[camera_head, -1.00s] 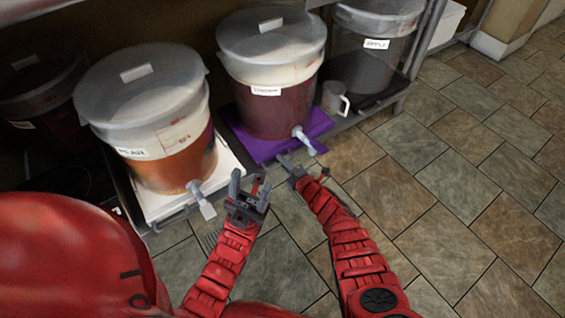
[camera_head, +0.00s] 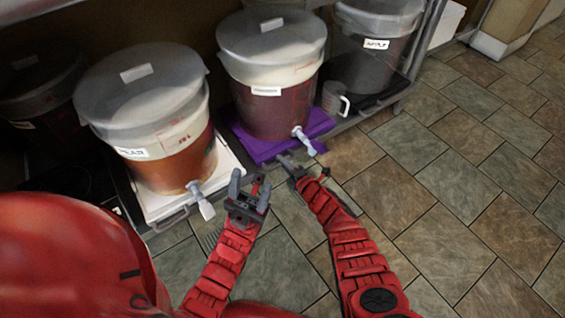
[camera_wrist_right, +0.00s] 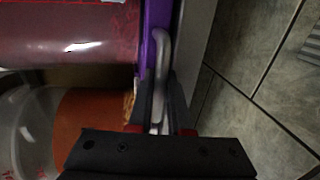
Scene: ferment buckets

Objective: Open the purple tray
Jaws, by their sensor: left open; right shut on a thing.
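The purple tray (camera_head: 262,150) lies on the low shelf under the middle bucket (camera_head: 272,108), which holds dark red liquid. In the right wrist view the tray's purple edge (camera_wrist_right: 150,42) runs beside a grey curved handle (camera_wrist_right: 164,50). My right gripper (camera_head: 285,163) is at the tray's front edge, shut on this handle; its fingers (camera_wrist_right: 160,108) enclose the handle's near end. My left gripper (camera_head: 250,187) is open and empty, in front of the shelf, between the pear bucket's spigot and my right gripper.
The pear bucket (camera_head: 165,160) stands on a white tray (camera_head: 158,207) at the left, its spigot (camera_head: 201,200) sticking out near my left gripper. The middle bucket's spigot (camera_head: 304,142) overhangs the purple tray's front. A mug (camera_head: 335,99) and the apple bucket (camera_head: 372,60) stand right.

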